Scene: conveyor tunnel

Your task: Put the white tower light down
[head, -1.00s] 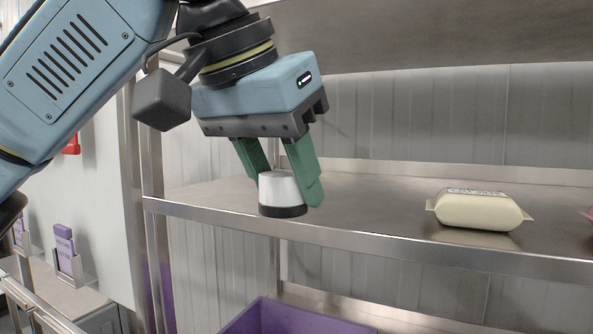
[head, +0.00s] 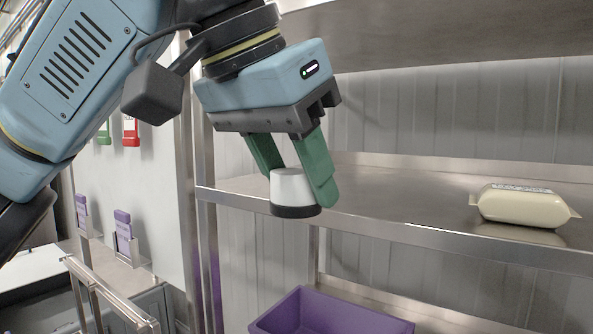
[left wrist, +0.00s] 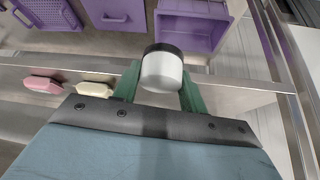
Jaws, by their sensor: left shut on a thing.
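The white tower light (head: 292,188) is a short white cylinder with a black base, upright between the green fingers of my left gripper (head: 292,172). The gripper is shut on it. In the head view the light appears in front of the steel shelf's (head: 400,228) front edge, and I cannot tell its exact height above the board. The left wrist view also shows the light (left wrist: 161,72) between the fingers, its dark base pointing away from the gripper. My right gripper is not in view.
A cream wrapped package (head: 522,206) lies on the shelf at the right. A purple crate (head: 345,318) is below, and the left wrist view shows other purple crates (left wrist: 115,12) and a pink package (left wrist: 42,85). The shelf between light and cream package is bare.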

